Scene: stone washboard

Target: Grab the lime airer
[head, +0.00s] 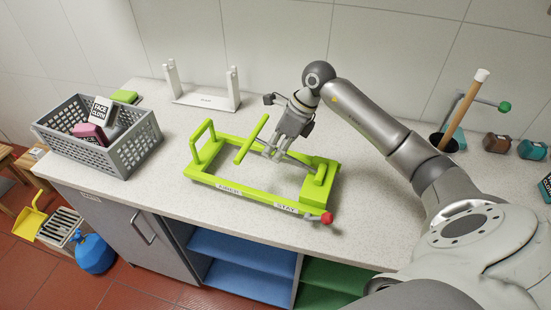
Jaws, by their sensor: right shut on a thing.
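The lime airer (233,184) is on the speckled counter in the middle of the head view. It has a rectangular lime frame, an upright loop at its left end, a slanted lime bar and a raised block at its right end. A red knob shows at its front right corner, and labels are on its front rail. My right gripper (272,154) reaches down from the right and is shut on part of the airer, close to the slanted bar. The exact contact is hard to make out. My left gripper is not in view.
A grey crate (133,157) with packets stands at the left of the counter (172,205). A white stand (204,101) is by the back wall. A dark pot (443,142) with a wooden-handled tool is at the right. Blue shelves (240,282) are below the front edge.

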